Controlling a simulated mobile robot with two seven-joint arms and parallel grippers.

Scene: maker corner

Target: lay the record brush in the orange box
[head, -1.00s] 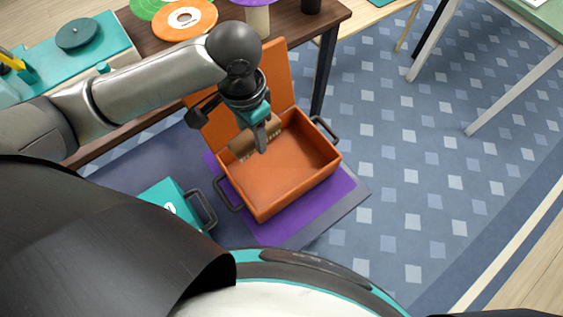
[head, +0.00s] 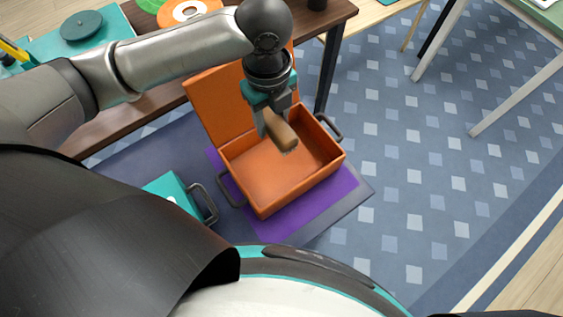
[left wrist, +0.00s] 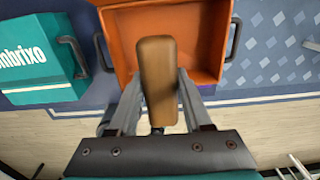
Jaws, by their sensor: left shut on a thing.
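The record brush (head: 282,131) has a brown wooden back. My left gripper (head: 272,112) is shut on it and holds it over the open orange box (head: 275,206). In the left wrist view the brush (left wrist: 157,65) sits between the two fingers of my left gripper (left wrist: 158,90), pointing away over the orange box (left wrist: 212,50). The box stands on a purple mat with its lid raised at the back; its visible floor looks empty. The height of the brush above the floor is hard to tell. My right gripper is in neither view.
A teal box (head: 176,195) with a dark handle stands left of the orange box on a dark mat. The purple mat (head: 335,192) lies under the orange box. A wooden table (head: 335,14) with discs is behind.

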